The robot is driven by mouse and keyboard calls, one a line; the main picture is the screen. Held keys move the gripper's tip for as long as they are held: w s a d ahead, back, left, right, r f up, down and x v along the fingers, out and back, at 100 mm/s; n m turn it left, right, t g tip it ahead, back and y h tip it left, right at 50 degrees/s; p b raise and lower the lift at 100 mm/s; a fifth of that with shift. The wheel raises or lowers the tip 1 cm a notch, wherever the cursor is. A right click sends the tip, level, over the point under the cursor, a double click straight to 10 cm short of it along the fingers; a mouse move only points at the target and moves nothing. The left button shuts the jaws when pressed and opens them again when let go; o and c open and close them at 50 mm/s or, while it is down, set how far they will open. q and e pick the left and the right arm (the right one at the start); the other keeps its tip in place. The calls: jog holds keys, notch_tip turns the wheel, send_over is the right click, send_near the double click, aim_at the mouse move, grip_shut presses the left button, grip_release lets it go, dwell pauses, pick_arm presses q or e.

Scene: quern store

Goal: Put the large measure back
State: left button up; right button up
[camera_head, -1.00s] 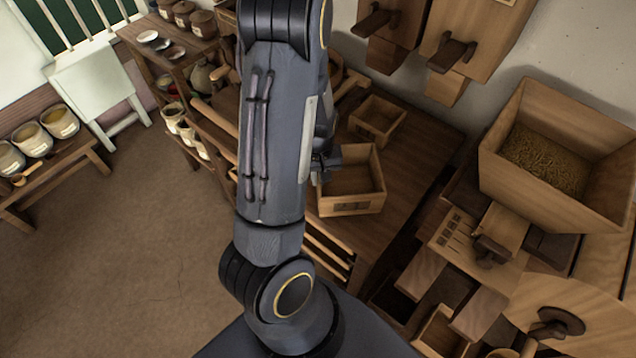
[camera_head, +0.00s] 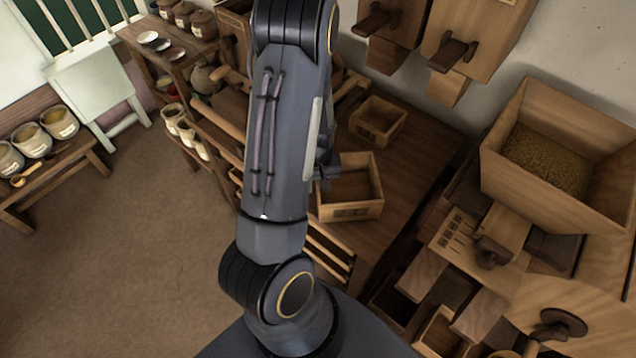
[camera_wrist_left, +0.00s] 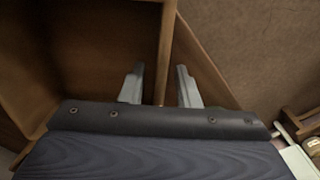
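The larger square wooden box, which I take as the large measure (camera_head: 350,211), sits upright on the dark wooden bench, with a small label on its front. My left gripper (camera_head: 327,172) is at its left wall, partly hidden behind my own arm in the head view. In the left wrist view my left gripper (camera_wrist_left: 160,88) has its two fingers apart, one on each side of a thin wooden wall (camera_wrist_left: 166,45), with gaps visible beside it. A smaller wooden box (camera_head: 378,122) stands behind the measure. My right gripper is not in view.
The dark bench top (camera_head: 415,165) is clear right of the measure. A hopper of grain (camera_head: 545,160) and wooden mill parts stand at the right. Wall-mounted wooden boxes (camera_head: 470,40) hang behind. A shelf (camera_head: 185,75) with jars and bowls is at the left; open floor (camera_head: 130,250) lies in front.

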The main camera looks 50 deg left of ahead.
pick_arm(q)
jog(key=shift+r, duration=0.1)
jog(key=shift+r, duration=0.25)
notch_tip(320, 180, up, 11)
jog(key=shift+r+p, duration=0.15)
jog(key=shift+p, duration=0.85)
jog(key=s+d+r+m+t+h, duration=0.2)
jog(key=s+d+r+m, duration=0.2)
jog(key=d+r, duration=0.4)
jog(key=s+d+r+m+t+h, duration=0.1)
jog(key=s+d+r+m+t, duration=0.2)
jog(key=s+d+r, duration=0.3)
jog(key=d+r+m, duration=0.1)
jog(key=d, duration=0.2)
jog(key=shift+d+r+m+t+h, duration=0.3)
jog(key=shift+d+r+h, duration=0.05)
jog(key=shift+r+h, duration=0.05)
